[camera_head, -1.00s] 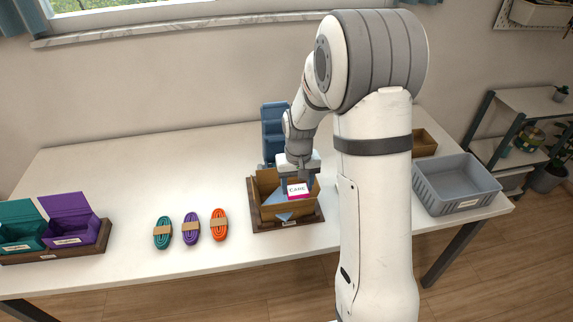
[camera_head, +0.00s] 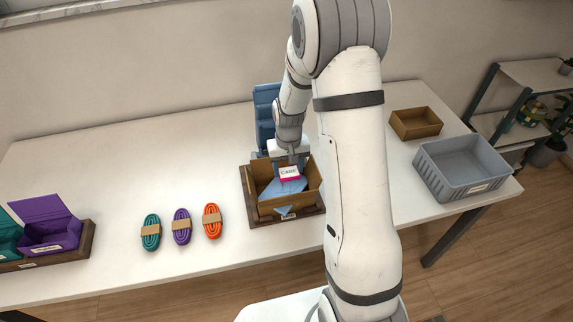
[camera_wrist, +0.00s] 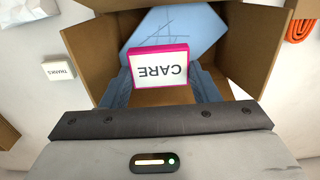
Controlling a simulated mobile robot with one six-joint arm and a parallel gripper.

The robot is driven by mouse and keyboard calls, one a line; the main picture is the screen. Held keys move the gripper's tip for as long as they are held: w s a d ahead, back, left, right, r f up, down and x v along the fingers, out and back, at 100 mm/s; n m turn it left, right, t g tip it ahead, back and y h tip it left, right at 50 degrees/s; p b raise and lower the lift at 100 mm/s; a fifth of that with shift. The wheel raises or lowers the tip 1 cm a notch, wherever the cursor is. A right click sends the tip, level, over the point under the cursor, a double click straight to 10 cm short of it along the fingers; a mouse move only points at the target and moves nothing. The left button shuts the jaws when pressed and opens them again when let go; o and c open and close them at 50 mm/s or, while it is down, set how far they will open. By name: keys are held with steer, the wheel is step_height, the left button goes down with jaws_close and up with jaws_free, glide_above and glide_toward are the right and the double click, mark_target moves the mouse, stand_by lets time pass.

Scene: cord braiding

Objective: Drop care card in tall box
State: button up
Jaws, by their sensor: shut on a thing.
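The care card (camera_head: 289,173) is white with a pink edge and the word CARE. It also shows in the wrist view (camera_wrist: 159,66), upside down. My gripper (camera_head: 288,166) is shut on the care card and holds it over the open brown cardboard box (camera_head: 309,196), inside or just above its opening; the exact depth is hard to tell. The wrist view shows the box's walls (camera_wrist: 249,45) around the card and blue paper (camera_wrist: 185,28) in the box, beyond the card. The blue fingers (camera_wrist: 163,93) lie at both sides of the card.
Teal (camera_head: 151,233), purple (camera_head: 181,227) and orange (camera_head: 212,221) cord bundles lie left of the box. A THANKS card (camera_wrist: 58,71) lies beside it. A purple box (camera_head: 47,222) stands far left. A grey bin (camera_head: 462,166) and small brown tray (camera_head: 416,123) stand right.

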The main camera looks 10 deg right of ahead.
step_height(320, 180, down, 5)
steer(key=b, duration=0.2)
steer(key=shift+b, duration=0.35)
steer(key=o, duration=1)
steer(key=shift+r+b, duration=0.6)
steer(key=shift+r, duration=3.35)
